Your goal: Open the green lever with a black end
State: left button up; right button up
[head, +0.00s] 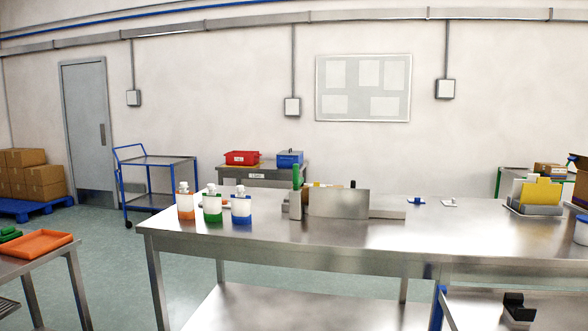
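A metal fixture (338,203) stands on the steel table (270,237) near the middle of the head view. An upright green lever (296,177) rises at the fixture's left end. I cannot clearly make out a black end on it at this size. A small black tip (353,184) shows above the fixture's front plate, and what it belongs to is hidden behind the plate. Neither of my grippers is in view, and nothing touches the lever.
Several white bottles with orange (185,201), green (212,204) and blue (241,205) bands stand left of the fixture. Small blue (416,201) and white (450,203) parts lie to its right. A black object (519,307) sits low at the front right. The table's front is clear.

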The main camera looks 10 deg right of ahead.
aim_at(298, 181)
jog(key=i+j+z, duration=0.15)
jog(key=i+j, duration=0.2)
jog(key=i+j+z, duration=0.15)
jog(key=i+j, duration=0.15)
jog(key=j, duration=0.15)
jog(key=i+j+z, duration=0.15)
jog(key=i+j, duration=0.15)
jog(key=i, duration=0.2)
jog(key=i+j+z, duration=0.15)
jog(key=i+j, duration=0.2)
jog(key=i, duration=0.1)
